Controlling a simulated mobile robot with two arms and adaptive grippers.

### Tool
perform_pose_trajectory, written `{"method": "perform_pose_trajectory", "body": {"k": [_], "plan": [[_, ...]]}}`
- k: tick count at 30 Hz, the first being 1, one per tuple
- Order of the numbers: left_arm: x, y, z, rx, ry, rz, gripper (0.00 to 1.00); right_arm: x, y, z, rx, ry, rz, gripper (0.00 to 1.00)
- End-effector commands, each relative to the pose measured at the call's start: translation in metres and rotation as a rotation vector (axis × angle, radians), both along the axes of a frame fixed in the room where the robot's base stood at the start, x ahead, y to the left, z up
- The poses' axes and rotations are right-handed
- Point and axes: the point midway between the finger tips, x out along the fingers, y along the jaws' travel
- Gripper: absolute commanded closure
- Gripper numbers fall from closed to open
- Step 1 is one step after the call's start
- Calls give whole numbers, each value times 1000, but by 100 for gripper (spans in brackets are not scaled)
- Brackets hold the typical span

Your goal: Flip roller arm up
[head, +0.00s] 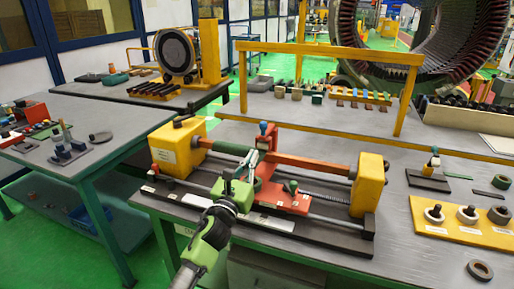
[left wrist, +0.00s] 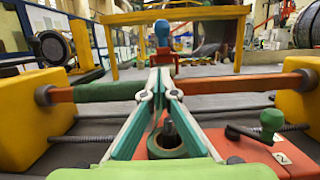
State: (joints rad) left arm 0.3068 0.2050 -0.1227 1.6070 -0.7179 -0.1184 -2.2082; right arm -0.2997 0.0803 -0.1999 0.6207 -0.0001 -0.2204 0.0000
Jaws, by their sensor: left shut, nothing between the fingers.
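A winding fixture has yellow end blocks (head: 367,183) and a horizontal bar between them, part green, part orange (head: 305,163). A red carriage (head: 285,197) sits below the bar, with a green knob (head: 291,187). A red upright piece with a blue knob (head: 263,128) stands behind the bar, probably the roller arm; the knob shows beyond my fingertips in the left wrist view (left wrist: 162,32). My left gripper (head: 251,160) is shut and empty, its fingertips close to the bar. A green ring around a dark pin (left wrist: 168,130) lies beneath the fingers. My right gripper is not in view.
A yellow gantry frame (head: 330,50) stands behind the fixture. A yellow plate with rings (head: 464,220) lies at the right. A side table (head: 75,150) with small tools is at the left. The grey bench top between fixture and gantry is mostly clear.

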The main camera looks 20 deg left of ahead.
Motion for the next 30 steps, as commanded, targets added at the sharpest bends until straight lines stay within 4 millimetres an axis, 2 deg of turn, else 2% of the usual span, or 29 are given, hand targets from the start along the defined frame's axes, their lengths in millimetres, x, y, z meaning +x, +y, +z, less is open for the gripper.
{"method": "perform_pose_trajectory", "body": {"k": [3, 9, 23, 30], "plan": [[20, -1, 7, -3, 0, 0, 100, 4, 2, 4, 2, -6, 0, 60], [39, -1, 10, -1, 0, 1, 100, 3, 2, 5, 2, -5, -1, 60], [43, -1, 11, -1, 1, 0, 100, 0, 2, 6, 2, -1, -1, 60], [42, 0, 19, 4, 33, 0, 100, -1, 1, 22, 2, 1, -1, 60]]}}
